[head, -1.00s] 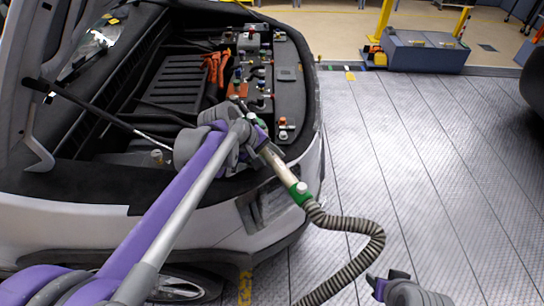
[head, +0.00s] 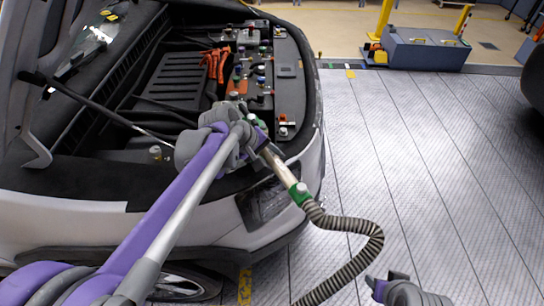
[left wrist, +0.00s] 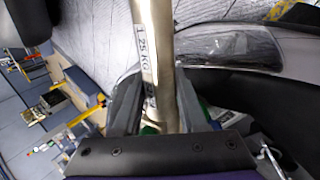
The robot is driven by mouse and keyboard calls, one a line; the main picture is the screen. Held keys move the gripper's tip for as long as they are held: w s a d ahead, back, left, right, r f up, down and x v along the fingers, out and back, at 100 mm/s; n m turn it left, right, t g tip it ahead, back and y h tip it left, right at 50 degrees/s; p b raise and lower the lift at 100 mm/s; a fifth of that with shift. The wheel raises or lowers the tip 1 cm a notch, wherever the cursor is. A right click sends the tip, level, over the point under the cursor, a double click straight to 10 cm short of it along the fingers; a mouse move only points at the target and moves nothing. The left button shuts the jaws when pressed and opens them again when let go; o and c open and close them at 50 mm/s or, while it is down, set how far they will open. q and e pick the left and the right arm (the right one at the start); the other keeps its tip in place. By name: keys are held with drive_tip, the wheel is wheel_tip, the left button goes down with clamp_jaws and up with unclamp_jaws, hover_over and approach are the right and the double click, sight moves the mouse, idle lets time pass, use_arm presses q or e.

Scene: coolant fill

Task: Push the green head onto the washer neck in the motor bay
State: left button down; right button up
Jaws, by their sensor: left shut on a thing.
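My left gripper (head: 256,138) is shut on a pale metal wand (head: 281,170), which also shows between the jaws in the left wrist view (left wrist: 155,55). The wand slants over the front edge of the motor bay. A green collar (head: 299,192) joins it to a ribbed grey hose (head: 345,224). A bit of green (head: 260,121), likely the head, shows just beyond the gripper; its end is mostly hidden. I cannot tell which of the caps in the bay is the washer neck, or whether the head touches it. My right gripper (head: 377,284) is at the bottom right, away from the car.
Several coloured caps (head: 262,70) and orange cables (head: 214,64) sit in the bay. A prop rod (head: 95,108) crosses its left side. The car's front bumper (head: 150,225) lies under my left arm. The metal floor to the right is clear up to a blue-grey box (head: 425,50).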

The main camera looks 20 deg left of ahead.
use_arm(q)
drive_tip(key=shift+f+b, duration=0.4)
drive_tip(key=shift+f, duration=0.4)
drive_tip(key=shift+c, duration=1.8)
unclamp_jaws()
drive_tip(key=v, duration=1.1)
drive_tip(key=s+d+f+m+y, duration=0.1)
drive_tip(key=s+f+m+y, duration=0.3)
drive_tip(key=s+f+m, duration=0.5)
drive_tip(key=s+f, duration=0.6)
drive_tip(key=s, duration=0.4)
drive_tip(key=shift+d+f+t+y+p, duration=0.2)
drive_tip(key=shift+t+y+p, duration=0.1)
drive_tip(key=shift+y, duration=0.1)
